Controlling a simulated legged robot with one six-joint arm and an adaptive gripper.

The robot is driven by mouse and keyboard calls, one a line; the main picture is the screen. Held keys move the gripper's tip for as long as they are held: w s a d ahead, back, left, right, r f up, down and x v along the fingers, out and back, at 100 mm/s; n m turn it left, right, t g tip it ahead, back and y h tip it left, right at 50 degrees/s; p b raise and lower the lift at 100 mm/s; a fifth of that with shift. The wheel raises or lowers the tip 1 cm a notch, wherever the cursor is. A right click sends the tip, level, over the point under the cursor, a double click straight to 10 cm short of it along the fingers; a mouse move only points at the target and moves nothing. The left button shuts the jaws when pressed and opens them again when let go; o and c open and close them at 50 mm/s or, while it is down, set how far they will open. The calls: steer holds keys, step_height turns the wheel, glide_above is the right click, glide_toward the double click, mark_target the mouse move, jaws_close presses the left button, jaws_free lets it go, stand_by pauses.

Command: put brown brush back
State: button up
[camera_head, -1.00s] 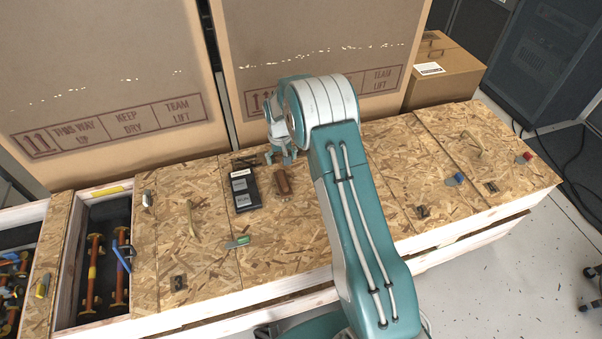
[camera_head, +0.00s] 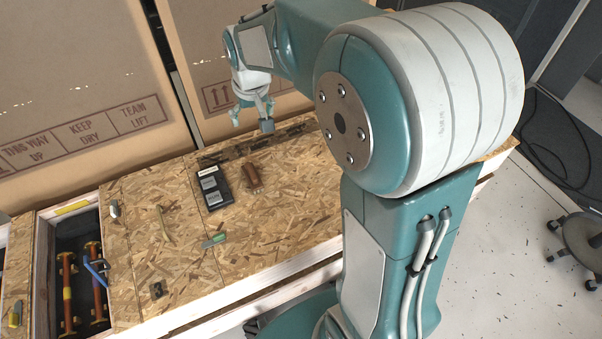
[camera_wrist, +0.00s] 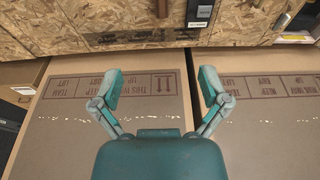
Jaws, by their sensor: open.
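The brown brush (camera_head: 252,175) lies on the chipboard crate top (camera_head: 285,205), just right of a black device (camera_head: 215,187). In the wrist view the brush (camera_wrist: 162,8) shows at the top edge, partly cut off. My gripper (camera_head: 252,120) is open and empty, behind the brush near the crate's back edge and apart from it. In the wrist view my gripper (camera_wrist: 161,85) has its fingers spread, with cardboard and the crate's edge behind them.
Large cardboard boxes (camera_head: 75,90) stand behind the crate. A green-handled tool (camera_head: 214,240) lies near the front. An open bin (camera_head: 70,205) with orange-handled tools is at left.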

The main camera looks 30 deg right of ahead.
steer(key=s+r+t, duration=0.1)
steer(key=s+r, duration=0.2)
steer(key=s, duration=0.8)
steer(key=s+r+t, duration=0.2)
steer(key=s+r, duration=0.1)
steer(key=s, duration=0.9)
steer(key=shift+s, duration=0.3)
